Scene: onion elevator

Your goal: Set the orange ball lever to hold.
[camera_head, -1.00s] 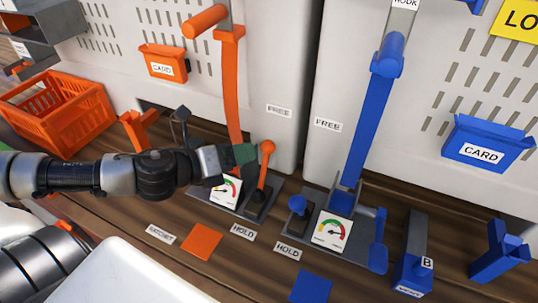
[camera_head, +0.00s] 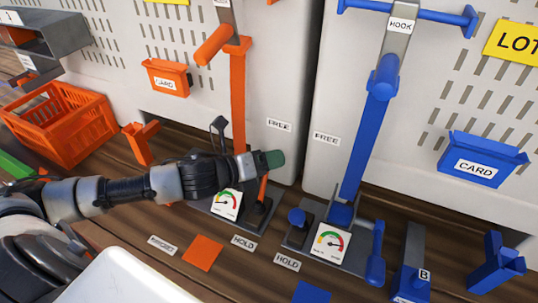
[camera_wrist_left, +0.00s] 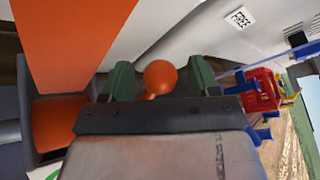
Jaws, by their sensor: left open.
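The orange ball lever's stem (camera_head: 262,189) rises from its dark base beside the orange column; its ball is hidden behind my gripper in the head view. In the left wrist view the orange ball (camera_wrist_left: 160,76) sits between the two green fingertips, with gaps visible on both sides. My left gripper (camera_head: 268,161) is open around the ball. The orange side's HOLD label (camera_head: 243,242) lies on the wood in front of the lever, and its FREE label (camera_head: 279,125) is on the white panel behind. My right gripper is out of view.
A gauge (camera_head: 227,204) sits just left of the lever. The orange column (camera_head: 238,95) stands close behind my gripper. The blue knob (camera_head: 297,216) and blue column (camera_head: 366,145) are to the right. An orange crate (camera_head: 60,125) is at the left.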

